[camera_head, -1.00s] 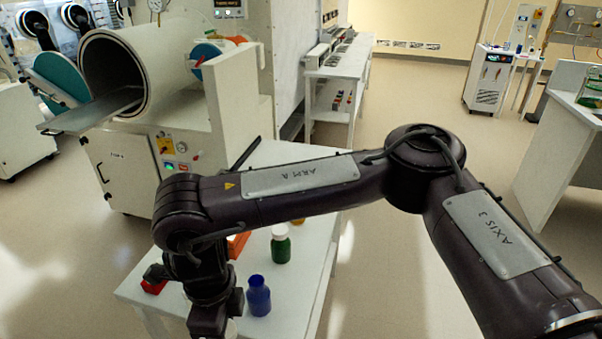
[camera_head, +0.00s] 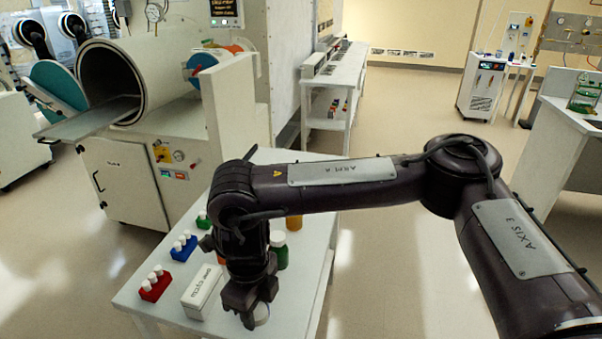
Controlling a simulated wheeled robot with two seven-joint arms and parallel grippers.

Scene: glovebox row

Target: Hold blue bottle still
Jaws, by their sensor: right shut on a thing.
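My right gripper (camera_head: 250,314) points down over the front of the white table (camera_head: 304,292). It is shut on a small white round thing, which looks like a cap (camera_head: 262,313); only its edge shows beside the fingers. No part of the blue bottle shows now; the place where it stood is covered by my right gripper and wrist. I cannot tell whether the cap touches the bottle. My left gripper is not in view.
A green bottle with a white cap (camera_head: 280,252) and an orange bottle (camera_head: 294,223) stand behind my right wrist. To the left are a white box (camera_head: 202,292), a red rack (camera_head: 154,287), a blue rack (camera_head: 183,250) and a green rack (camera_head: 203,221). The table's right side is clear.

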